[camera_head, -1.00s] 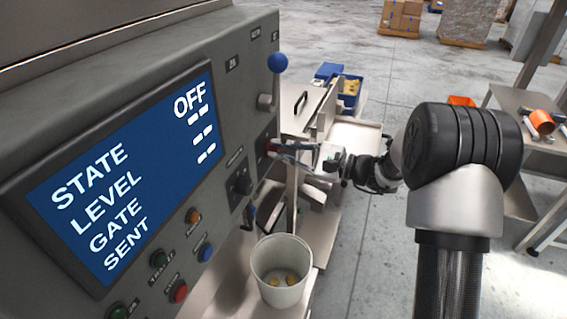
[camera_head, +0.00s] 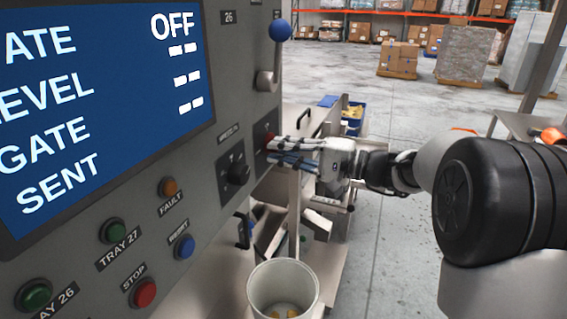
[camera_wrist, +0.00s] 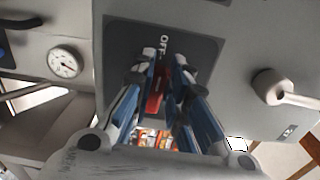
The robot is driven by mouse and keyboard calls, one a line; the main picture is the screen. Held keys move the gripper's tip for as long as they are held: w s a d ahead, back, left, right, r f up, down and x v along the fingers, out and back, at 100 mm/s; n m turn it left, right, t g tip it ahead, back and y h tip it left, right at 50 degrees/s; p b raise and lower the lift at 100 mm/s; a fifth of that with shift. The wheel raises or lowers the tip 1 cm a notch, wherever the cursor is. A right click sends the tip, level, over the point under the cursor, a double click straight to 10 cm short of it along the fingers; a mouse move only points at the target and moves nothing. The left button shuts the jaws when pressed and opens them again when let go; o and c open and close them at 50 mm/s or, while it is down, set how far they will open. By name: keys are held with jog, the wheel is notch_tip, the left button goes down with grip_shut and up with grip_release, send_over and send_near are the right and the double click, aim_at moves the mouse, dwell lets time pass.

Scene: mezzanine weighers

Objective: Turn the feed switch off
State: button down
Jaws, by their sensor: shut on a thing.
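The feed switch (camera_wrist: 157,88) is a red lever on a dark plate (camera_wrist: 205,50) with the word OFF at one end. It shows between my fingers in the wrist view, and I cannot make out its exact position. In the head view the dark plate (camera_head: 263,130) sits on the right part of the panel, with the switch mostly hidden by my fingers. My gripper (camera_head: 272,150) reaches the plate from the right and is shut on the switch. It also shows in the wrist view (camera_wrist: 163,62). The panel screen (camera_head: 100,100) reads OFF on its top line.
A blue-knobbed lever (camera_head: 280,30) stands above the switch. A black rotary knob (camera_head: 237,172) sits to its left, with several push buttons lower down, including a red stop button (camera_head: 143,292). A white bucket (camera_head: 283,285) stands below. Open floor lies to the right.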

jog(key=shift+f+n+b, duration=0.1)
jog(key=shift+n+b, duration=0.25)
jog(key=shift+n, duration=0.05)
jog(key=c, duration=1.6)
grip_release()
jog(key=shift+o, duration=0.2)
jog(key=v, duration=1.2)
